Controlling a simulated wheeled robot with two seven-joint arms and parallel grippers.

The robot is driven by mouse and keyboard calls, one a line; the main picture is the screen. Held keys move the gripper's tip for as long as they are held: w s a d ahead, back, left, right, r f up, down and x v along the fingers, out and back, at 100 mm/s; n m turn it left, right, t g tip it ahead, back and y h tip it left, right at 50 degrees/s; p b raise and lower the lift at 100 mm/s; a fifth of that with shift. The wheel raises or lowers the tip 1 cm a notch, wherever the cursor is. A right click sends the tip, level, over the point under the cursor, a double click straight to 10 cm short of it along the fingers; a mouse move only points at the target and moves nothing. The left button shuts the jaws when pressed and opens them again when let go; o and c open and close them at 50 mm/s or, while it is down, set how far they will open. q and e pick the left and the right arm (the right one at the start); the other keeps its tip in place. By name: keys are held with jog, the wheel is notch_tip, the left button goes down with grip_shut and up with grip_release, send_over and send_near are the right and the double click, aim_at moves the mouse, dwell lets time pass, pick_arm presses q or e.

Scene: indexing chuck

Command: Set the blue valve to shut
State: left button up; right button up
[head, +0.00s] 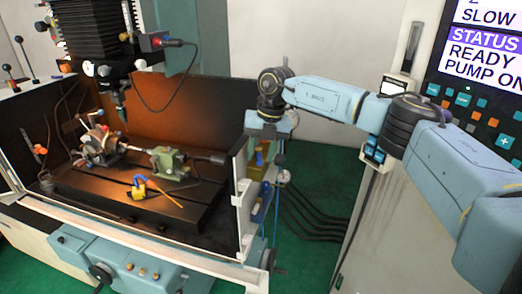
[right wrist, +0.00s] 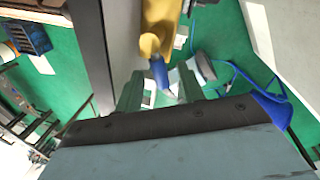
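The blue valve handle (right wrist: 160,74) shows in the right wrist view as a short blue lever at the end of a yellow body (right wrist: 160,28). In the head view, a small blue part (head: 260,158) with yellow beside it shows at the right wall of the machine enclosure. My right gripper (right wrist: 160,92) has its two green-grey fingers apart, with the blue handle showing between them. I cannot tell whether they touch it. In the head view the right gripper (head: 269,140) hangs pointing down by that wall. My left gripper is not in view.
A round gauge (head: 285,176) sits close to the right gripper; it also shows in the right wrist view (right wrist: 203,67). Blue tubing (right wrist: 240,75) and dark cables (head: 315,220) run nearby. The enclosure edge (head: 241,205) stands left of the gripper. A control cabinet (head: 375,215) stands right.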

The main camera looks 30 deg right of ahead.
grip_shut()
jog(key=shift+w+a+m+p, duration=0.15)
jog(key=shift+a+m+p, duration=0.2)
jog(key=shift+m, duration=0.45)
jog(key=shift+w+a+m+t+h, duration=0.15)
jog(key=shift+m+t, duration=0.05)
jog(key=shift+m, duration=0.55)
jog(key=shift+w+a+m+t+h, duration=0.15)
jog(key=shift+m+t, duration=0.05)
jog(key=shift+m, duration=0.55)
jog(key=shift+c, duration=1.2)
grip_release()
jog(key=shift+o, duration=1.2)
jog(key=shift+s+r, duration=0.1)
jog(key=shift+s, duration=0.05)
